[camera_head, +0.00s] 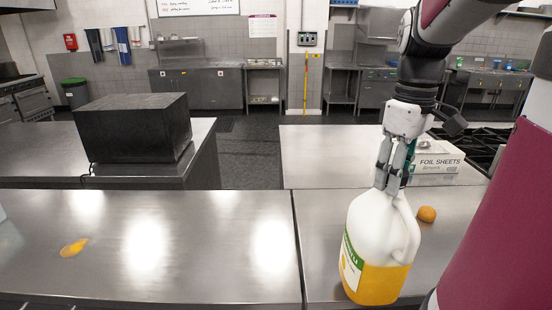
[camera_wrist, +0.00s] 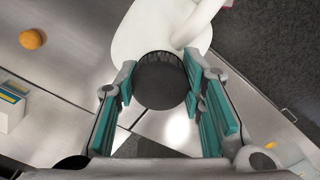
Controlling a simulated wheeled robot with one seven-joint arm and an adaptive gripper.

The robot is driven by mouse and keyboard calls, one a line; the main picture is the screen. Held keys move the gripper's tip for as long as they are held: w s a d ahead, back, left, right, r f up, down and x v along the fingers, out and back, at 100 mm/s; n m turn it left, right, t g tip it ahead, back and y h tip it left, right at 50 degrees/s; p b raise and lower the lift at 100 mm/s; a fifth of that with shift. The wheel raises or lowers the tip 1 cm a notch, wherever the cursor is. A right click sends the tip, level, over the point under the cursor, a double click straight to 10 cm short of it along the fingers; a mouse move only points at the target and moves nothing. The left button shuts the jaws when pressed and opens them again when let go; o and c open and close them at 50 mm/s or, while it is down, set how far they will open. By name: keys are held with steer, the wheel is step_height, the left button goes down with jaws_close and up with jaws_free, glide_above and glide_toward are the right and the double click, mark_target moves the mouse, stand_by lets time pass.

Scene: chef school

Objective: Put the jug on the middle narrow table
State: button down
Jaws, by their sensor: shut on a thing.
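A white jug (camera_head: 372,225) with orange liquid in its lower part and a green-and-white label stands upright in the head view, at the right. It also shows in the wrist view (camera_wrist: 150,30), with its dark round cap (camera_wrist: 161,82) between the fingers. My gripper (camera_head: 393,183) points down and is shut on the jug's top. I cannot tell whether the jug's base touches the steel surface. A steel table (camera_head: 200,240) spans the front left, and another (camera_head: 315,240) adjoins it at a seam, behind the jug. Which one is the middle narrow table is not clear.
An orange round fruit (camera_head: 427,214) lies right of the jug. A foil sheets box (camera_head: 440,160) and a black stove (camera_head: 480,146) are behind it. A black box (camera_head: 135,128) stands on the back left counter.

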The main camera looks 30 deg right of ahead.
steer(key=shift+d+r, duration=0.15)
steer(key=shift+d, duration=0.15)
steer(key=shift+w+d, duration=0.25)
steer(key=w+d+f+p, duration=0.1)
steer(key=w+d+f, duration=0.1)
steer(key=w, duration=0.4)
steer(key=w+d+f+p, duration=0.1)
steer(key=w+d+f, duration=0.2)
steer(key=w+d, duration=0.2)
steer(key=shift+w+d, duration=0.25)
steer(key=shift+w, duration=0.6)
steer(key=shift+f, duration=0.1)
steer(key=c, duration=1.1)
jaws_free()
steer(key=shift+s+f, duration=0.1)
steer(key=shift+f, duration=0.05)
steer(key=shift+o, duration=0.2)
